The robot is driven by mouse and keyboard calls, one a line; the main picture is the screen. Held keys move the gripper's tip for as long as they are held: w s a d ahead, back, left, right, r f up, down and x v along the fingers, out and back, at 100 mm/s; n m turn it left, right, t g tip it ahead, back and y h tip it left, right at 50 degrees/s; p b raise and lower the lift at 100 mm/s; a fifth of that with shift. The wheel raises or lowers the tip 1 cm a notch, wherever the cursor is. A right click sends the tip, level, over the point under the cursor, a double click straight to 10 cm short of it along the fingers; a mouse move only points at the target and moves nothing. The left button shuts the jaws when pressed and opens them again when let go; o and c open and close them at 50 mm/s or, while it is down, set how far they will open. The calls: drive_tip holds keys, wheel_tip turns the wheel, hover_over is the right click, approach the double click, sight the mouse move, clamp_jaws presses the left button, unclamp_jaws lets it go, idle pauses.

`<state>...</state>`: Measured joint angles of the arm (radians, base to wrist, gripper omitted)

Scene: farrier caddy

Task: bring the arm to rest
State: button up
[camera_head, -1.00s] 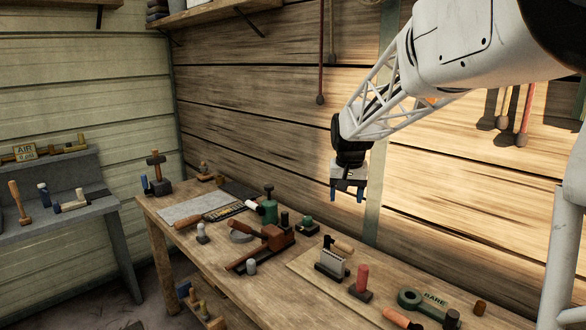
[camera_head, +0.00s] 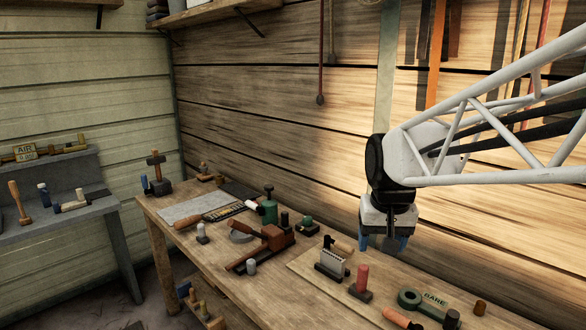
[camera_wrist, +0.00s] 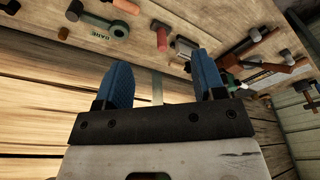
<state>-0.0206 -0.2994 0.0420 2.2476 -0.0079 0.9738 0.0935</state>
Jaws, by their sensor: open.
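My gripper (camera_head: 383,243) hangs in the air above the right part of the wooden workbench (camera_head: 300,285), in front of the plank wall. Its two blue fingers point down and stand apart, with nothing between them. In the wrist view my gripper (camera_wrist: 163,85) also shows open and empty, with the bench tools beyond the fingertips. My arm reaches in from the right edge of the head view.
Below my gripper stand a red-handled tool (camera_head: 361,280), a rack (camera_head: 331,263) and a green ring-ended tool (camera_head: 425,302). A green bottle (camera_head: 269,208) stands further left. A grey side bench (camera_head: 60,220) is at far left. Tools hang on the wall behind my arm.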

drive_tip(key=s+f, duration=0.3)
drive_tip(key=s, duration=0.6)
drive_tip(key=s+d+f, duration=0.1)
drive_tip(key=s+f, duration=0.2)
drive_tip(key=s, duration=0.6)
drive_tip(key=shift+s+d+f+n+t, duration=0.15)
drive_tip(key=shift+s+n+t, duration=0.15)
drive_tip(key=shift+s, duration=0.1)
drive_tip(key=shift+w, duration=0.15)
drive_tip(key=shift+c, duration=0.3)
idle(3.7)
